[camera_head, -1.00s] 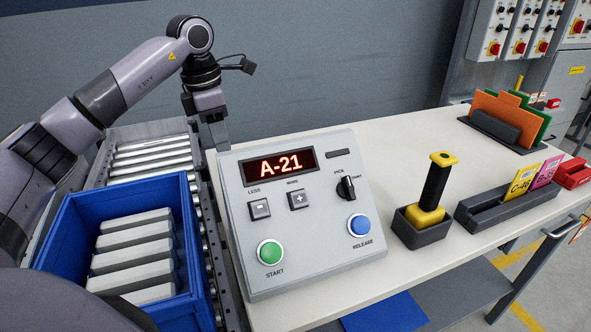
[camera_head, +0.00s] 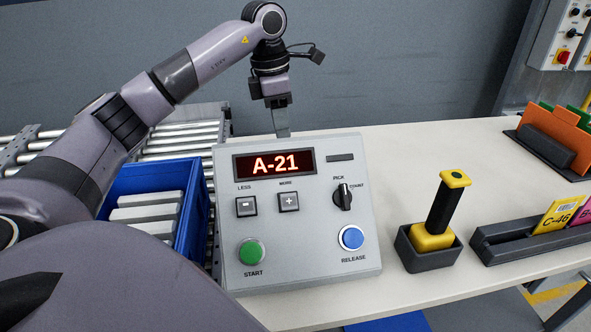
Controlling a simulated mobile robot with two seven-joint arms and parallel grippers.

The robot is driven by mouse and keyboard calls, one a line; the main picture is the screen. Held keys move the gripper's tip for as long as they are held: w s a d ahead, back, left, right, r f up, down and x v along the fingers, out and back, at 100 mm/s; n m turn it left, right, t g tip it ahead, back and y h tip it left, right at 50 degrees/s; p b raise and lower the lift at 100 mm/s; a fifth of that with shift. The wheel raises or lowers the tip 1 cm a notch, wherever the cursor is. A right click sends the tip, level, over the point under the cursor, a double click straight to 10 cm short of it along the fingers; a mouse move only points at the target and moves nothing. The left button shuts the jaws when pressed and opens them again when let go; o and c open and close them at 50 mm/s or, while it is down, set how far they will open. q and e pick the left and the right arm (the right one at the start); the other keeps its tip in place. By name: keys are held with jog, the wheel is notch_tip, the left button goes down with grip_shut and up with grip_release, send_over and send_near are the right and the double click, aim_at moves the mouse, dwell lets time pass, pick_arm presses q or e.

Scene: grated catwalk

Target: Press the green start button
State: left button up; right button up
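The green start button (camera_head: 252,251) is at the lower left of the grey control box (camera_head: 300,232), above the label START. The box's red display (camera_head: 275,164) reads A-21. The blue release button (camera_head: 351,237) is at the lower right of the box. My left gripper (camera_head: 282,128) points down behind the box's top edge, apart from the green button. Its fingers show edge-on and partly hidden, so I cannot tell whether it is open. My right gripper is not in view.
Minus and plus keys and a black selector knob (camera_head: 342,196) are on the box. A yellow-and-black handheld tool (camera_head: 442,215) stands in a holder at right, beside a card rack (camera_head: 500,240). A blue crate (camera_head: 193,232) and roller conveyor (camera_head: 185,141) are at left.

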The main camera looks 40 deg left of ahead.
pick_arm(q)
jog(key=shift+w+d+f+p, duration=0.1)
jog(key=shift+w+f+p, duration=0.05)
jog(key=shift+f, duration=1.65)
jog(key=shift+w+d+f+p, duration=0.1)
jog(key=shift+f+p, duration=0.05)
jog(key=shift+f, duration=1.6)
jog(key=shift+f, duration=0.25)
grip_shut()
